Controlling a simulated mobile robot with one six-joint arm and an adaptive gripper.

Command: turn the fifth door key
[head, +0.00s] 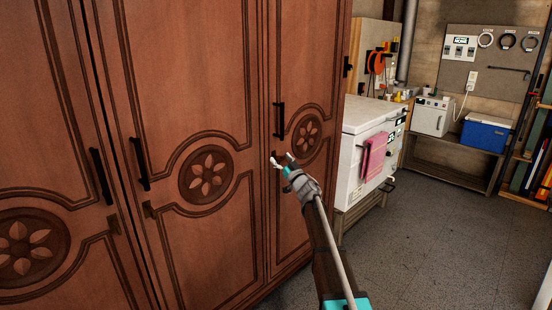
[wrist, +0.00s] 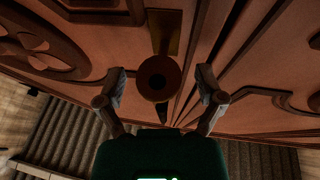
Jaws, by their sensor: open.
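A tall brown wooden wardrobe with carved doors (head: 190,70) fills the left of the head view. The right visible door has a black handle (head: 279,119). My gripper (head: 283,161) is at this door, below the handle, and hides most of the lock there. In the wrist view, a dark key with a round brown head (wrist: 158,78) sits at a brassy lock plate (wrist: 164,28). The key head lies between my two spread fingers, with a gap on each side. My gripper is open and holds nothing. I cannot tell the door's number in the row.
Other doors carry black handles (head: 139,164) and small lock plates (head: 149,209). A white chest unit (head: 350,165) with a pink towel (head: 374,156) stands right of the wardrobe. A blue cooler (head: 484,133) sits on a low shelf at the back. The grey floor (head: 440,240) at right is clear.

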